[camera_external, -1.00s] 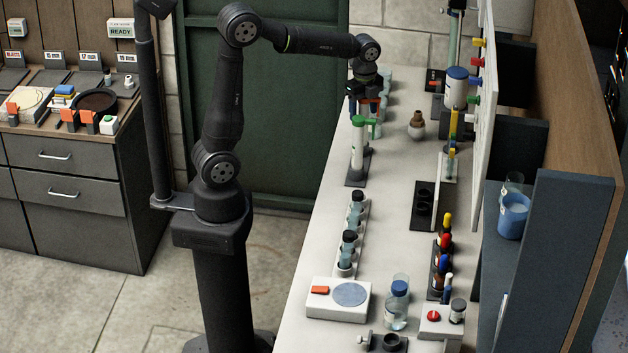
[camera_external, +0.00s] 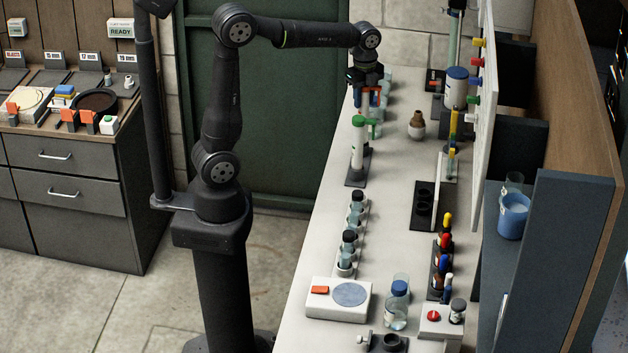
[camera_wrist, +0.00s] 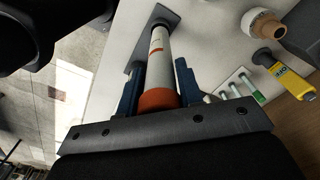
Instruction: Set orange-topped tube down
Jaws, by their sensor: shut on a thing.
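The orange-topped tube (camera_wrist: 160,60) is white with an orange cap (camera_wrist: 158,99). In the wrist view my gripper (camera_wrist: 158,88) is shut on it near the cap, one blue-dark finger on each side. The tube's far end points at a dark plate (camera_wrist: 143,36); I cannot tell whether it touches. In the external view my gripper (camera_external: 370,88) is over the far part of the bench, and the tube is only partly visible there. A green-topped tube (camera_external: 357,152) stands upright on a dark base nearer the camera.
A brown-topped flask (camera_external: 416,128) stands to the right of the gripper. A dark holed rack (camera_external: 424,204), a row of dark-capped vials (camera_external: 348,246) and a white scale (camera_external: 330,304) are nearer the camera. A white board (camera_external: 484,130) rises along the right side.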

